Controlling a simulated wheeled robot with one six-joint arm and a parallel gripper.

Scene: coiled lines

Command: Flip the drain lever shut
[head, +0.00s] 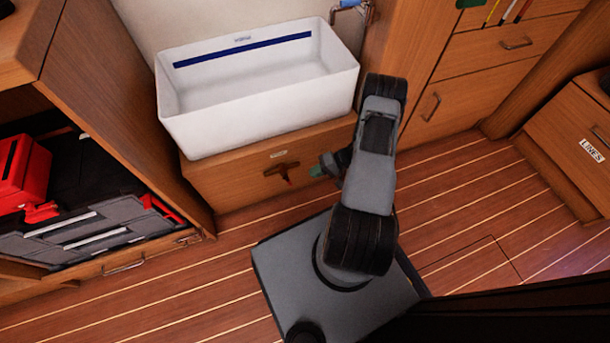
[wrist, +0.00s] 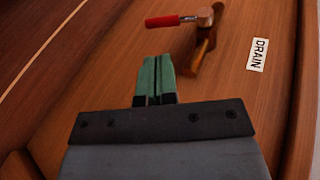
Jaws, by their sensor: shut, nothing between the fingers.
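The drain lever (head: 288,180) is on the wooden cabinet front below the white basin, small in the head view. In the wrist view its red handle (wrist: 162,20) joins a brass-coloured valve body (wrist: 205,16) on a short brown pipe (wrist: 201,50). In the head view the red end points down toward the floor. My gripper (head: 317,171) is just right of the valve in the head view. In the wrist view its green fingertips (wrist: 158,57) are shut and empty, apart in the picture from the red handle. A white DRAIN label (wrist: 257,54) is beside the valve.
The white basin (head: 250,122) stands on the cabinet (head: 230,185) above the valve. An open shelf with a red case (head: 22,172) and a grey case (head: 85,236) is on the left. Drawers (head: 487,55) are on the right. The striped plank floor (head: 215,290) is clear in front.

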